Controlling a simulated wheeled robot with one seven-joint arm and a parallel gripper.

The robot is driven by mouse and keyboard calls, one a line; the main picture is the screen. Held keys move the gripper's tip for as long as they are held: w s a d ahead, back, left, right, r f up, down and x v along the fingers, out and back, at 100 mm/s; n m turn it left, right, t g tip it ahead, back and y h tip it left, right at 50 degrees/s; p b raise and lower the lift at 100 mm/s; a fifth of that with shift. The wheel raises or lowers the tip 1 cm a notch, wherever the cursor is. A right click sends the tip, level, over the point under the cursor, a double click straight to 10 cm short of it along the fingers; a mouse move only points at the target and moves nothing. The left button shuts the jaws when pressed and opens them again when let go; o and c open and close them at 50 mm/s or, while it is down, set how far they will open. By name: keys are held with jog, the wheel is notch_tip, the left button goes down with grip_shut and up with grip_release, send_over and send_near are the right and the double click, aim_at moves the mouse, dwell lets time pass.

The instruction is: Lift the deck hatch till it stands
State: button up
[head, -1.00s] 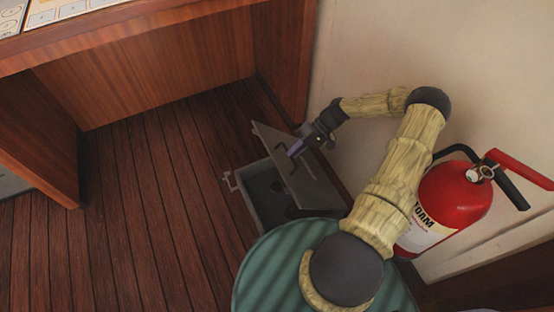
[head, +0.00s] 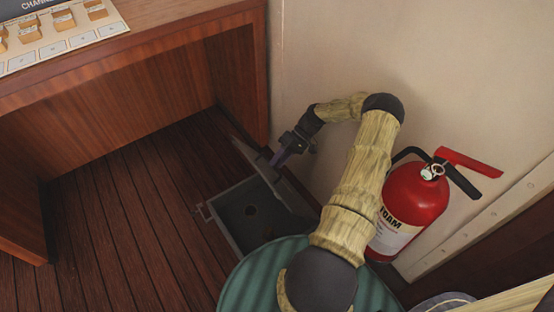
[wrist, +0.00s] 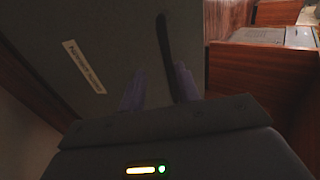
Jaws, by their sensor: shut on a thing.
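The deck hatch's grey lid (head: 291,194) stands steeply raised along the wall side of its frame, seen almost edge-on in the head view. The open hatch frame (head: 226,236) shows a dark recess with a round hole in it. My gripper (head: 277,161) is at the lid's upper part, its purple fingers closed on the lid's handle. In the wrist view the lid (wrist: 65,35) fills the left, with a white label, and the dark bar handle (wrist: 164,50) runs down between my fingers (wrist: 158,84). The grip contact itself is partly hidden.
A red fire extinguisher (head: 412,205) stands by the pale wall (head: 450,80), close to my arm. A wooden console (head: 150,95) is at the upper left. A green ribbed round object (head: 250,278) covers the near edge of the hatch. Planked floor (head: 120,220) is clear at left.

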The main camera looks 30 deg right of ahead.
jog(key=shift+o, duration=0.9)
jog(key=shift+s+d+f, duration=0.1)
jog(key=shift+d+f, duration=0.15)
jog(key=shift+f, duration=0.1)
jog(key=shift+a+r, duration=0.1)
jog(key=shift+r, duration=0.15)
notch_tip(320, 180, up, 10)
jog(key=p, duration=0.3)
jog(key=shift+a, duration=0.1)
